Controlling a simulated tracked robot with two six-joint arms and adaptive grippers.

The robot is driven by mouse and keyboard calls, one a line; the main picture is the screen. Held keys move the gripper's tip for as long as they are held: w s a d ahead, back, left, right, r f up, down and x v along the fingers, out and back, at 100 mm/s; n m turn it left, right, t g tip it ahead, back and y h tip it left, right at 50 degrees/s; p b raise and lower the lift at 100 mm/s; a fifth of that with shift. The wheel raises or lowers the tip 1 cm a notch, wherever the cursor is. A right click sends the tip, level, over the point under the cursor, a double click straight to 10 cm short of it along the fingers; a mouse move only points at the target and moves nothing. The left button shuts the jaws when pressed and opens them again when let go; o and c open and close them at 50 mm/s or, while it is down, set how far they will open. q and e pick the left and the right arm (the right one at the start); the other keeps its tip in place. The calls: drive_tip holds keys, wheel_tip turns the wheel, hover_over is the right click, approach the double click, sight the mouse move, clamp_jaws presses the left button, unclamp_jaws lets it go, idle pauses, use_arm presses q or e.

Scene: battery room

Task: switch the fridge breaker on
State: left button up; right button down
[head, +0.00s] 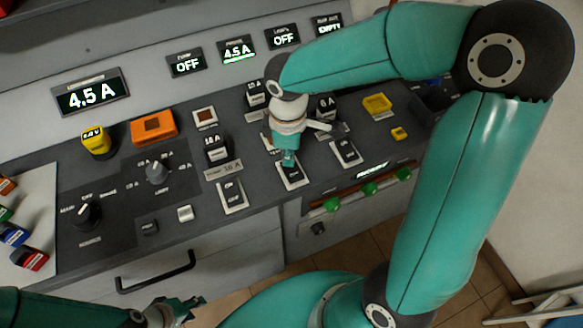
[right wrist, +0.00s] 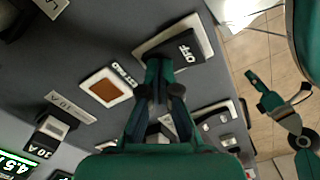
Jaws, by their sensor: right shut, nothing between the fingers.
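Several black rocker breakers on white plates sit along the front of the sloped grey console: a left one (head: 231,195), a middle one (head: 293,174) and a right one (head: 345,151). Their labels are too small for me to tell which is the fridge's. My right gripper (head: 289,160) is shut and empty, pointing down just at the back edge of the middle breaker. In the right wrist view my right gripper (right wrist: 158,72) is beside a rocker marked OFF (right wrist: 186,48); I cannot tell whether it touches. My left gripper (head: 188,304) is low, in front of the console; its opening is unclear.
Displays stand behind: a large one (head: 91,94) reads 4.5 A, a smaller one (head: 238,50) 4.5 A, two others OFF. Black-and-white blocks (head: 217,149), a rotary knob (head: 157,172) and a bar with green knobs (head: 369,188) are close by. A drawer handle (head: 156,272) juts out below.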

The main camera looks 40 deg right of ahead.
wheel_tip(320, 180, up, 7)
drive_tip(key=p, duration=0.6)
idle(0.7)
